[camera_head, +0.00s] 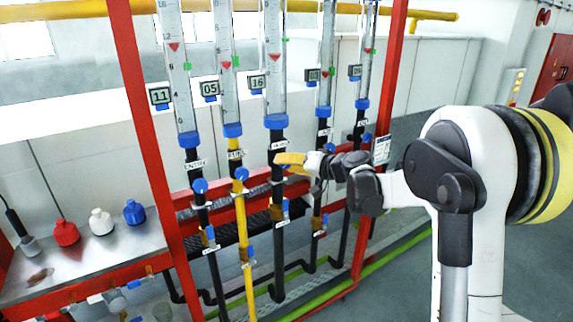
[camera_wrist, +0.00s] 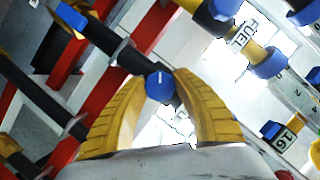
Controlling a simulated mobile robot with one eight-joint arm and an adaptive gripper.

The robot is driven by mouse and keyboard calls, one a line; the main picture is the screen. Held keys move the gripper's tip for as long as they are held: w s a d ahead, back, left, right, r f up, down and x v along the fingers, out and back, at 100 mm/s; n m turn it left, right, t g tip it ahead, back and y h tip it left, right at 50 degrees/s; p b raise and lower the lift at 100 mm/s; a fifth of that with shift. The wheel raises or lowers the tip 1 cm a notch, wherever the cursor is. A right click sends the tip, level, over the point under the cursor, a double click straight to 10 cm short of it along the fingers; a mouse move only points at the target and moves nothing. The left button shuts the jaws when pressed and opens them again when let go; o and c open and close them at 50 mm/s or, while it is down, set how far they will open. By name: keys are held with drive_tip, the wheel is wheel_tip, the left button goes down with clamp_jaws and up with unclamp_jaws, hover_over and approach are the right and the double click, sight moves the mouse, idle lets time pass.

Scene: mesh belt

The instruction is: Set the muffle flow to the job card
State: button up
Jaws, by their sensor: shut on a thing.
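The third flow tube (camera_head: 275,70) from the left has a display reading 16 (camera_head: 257,82). Its small label (camera_head: 279,145) is too blurred to read surely. A red pointer (camera_head: 274,59) sits lower on this tube than the green marker (camera_head: 284,40). My gripper (camera_head: 290,160) reaches it from the right, below the label, and hides its knob in the head view. In the wrist view, the yellow fingers are shut on the round blue knob (camera_wrist: 159,86), which has a short white line. A white card (camera_head: 381,150), its print unreadable, hangs on the right red post.
Neighbouring tubes stand close on both sides, including ENTRY (camera_head: 194,166) and the yellow FUEL line (camera_head: 241,210), with blue knobs. Red posts frame the rack. A bench (camera_head: 110,247) at left holds red, white and blue pieces. Open floor lies at lower right.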

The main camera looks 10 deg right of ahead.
drive_tip(key=o, duration=1.2)
drive_tip(key=v, duration=1.2)
